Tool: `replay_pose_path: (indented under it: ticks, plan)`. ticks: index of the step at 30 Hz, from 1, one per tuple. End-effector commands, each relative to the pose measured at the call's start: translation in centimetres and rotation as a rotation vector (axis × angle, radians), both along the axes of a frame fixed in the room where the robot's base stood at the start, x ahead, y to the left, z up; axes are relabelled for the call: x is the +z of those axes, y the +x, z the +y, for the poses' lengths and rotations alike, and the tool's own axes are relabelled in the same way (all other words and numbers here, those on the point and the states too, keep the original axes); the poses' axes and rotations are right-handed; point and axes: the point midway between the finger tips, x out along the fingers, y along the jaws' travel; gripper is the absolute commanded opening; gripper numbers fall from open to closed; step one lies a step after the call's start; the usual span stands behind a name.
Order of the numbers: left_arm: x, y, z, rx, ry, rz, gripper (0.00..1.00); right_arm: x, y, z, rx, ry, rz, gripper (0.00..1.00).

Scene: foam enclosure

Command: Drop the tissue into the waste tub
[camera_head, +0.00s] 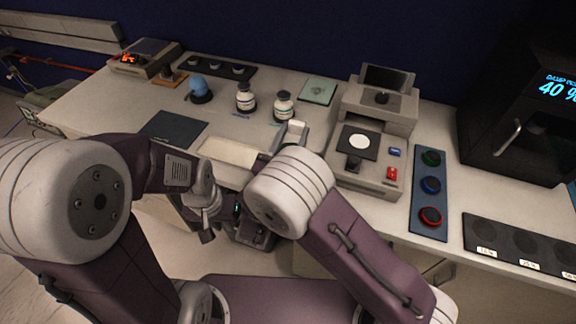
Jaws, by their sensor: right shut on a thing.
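My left gripper (207,234) points down in front of the counter's front edge, left of centre. Its jaw opening cannot be made out. My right gripper (256,236) is just to its right, low in front of the counter and partly hidden by my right arm's elbow. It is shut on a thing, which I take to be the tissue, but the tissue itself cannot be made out. I cannot pick out the waste tub.
The counter holds a dark mat (172,128), a pale pad (230,150), two bottles (245,98) (283,106), a blue bulb (198,87) and a grey machine (372,172). A button panel (429,190) and a black oven (515,110) stand at the right.

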Motion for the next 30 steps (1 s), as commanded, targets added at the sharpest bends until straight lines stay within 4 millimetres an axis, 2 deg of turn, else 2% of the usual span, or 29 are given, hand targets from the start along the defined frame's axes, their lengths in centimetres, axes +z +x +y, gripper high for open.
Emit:
replay_pose_path:
  ticks: [1, 7, 16, 17, 19, 20, 30]
  plan:
    - [-1.3, 0.0, 0.0, 0.0, 0.0, 0.0, 0.19, -1.4, 0.0, 0.0, 0.0, -0.001, 0.0, 0.06]
    - [-3.9, 0.0, 0.0, 0.0, 0.0, 0.0, 0.19, -4.2, 0.0, 0.0, -0.001, 0.0, 0.0, 0.06]
    - [-4.0, 0.0, 0.0, 0.0, 0.0, 0.0, 0.19, -4.4, 0.0, 0.0, -0.001, 0.0, 0.0, 0.06]
    - [-4.0, 0.0, 0.0, 0.0, 0.0, 0.0, 0.19, -4.4, 0.0, 0.0, -0.001, 0.0, 0.0, 0.41]
    - [-4.0, 0.0, 0.0, 0.0, 0.0, 0.0, 0.19, -4.4, 0.0, 0.0, -0.001, 0.0, 0.0, 0.61]
    - [-4.0, 0.0, 0.0, 0.0, 0.0, 0.0, 0.19, -4.4, 0.0, 0.0, -0.001, 0.0, 0.0, 0.64]
    - [-3.9, 0.0, 0.0, 0.0, 0.0, 0.0, 0.19, -4.0, 0.0, 0.0, -0.001, 0.001, -0.001, 0.64]
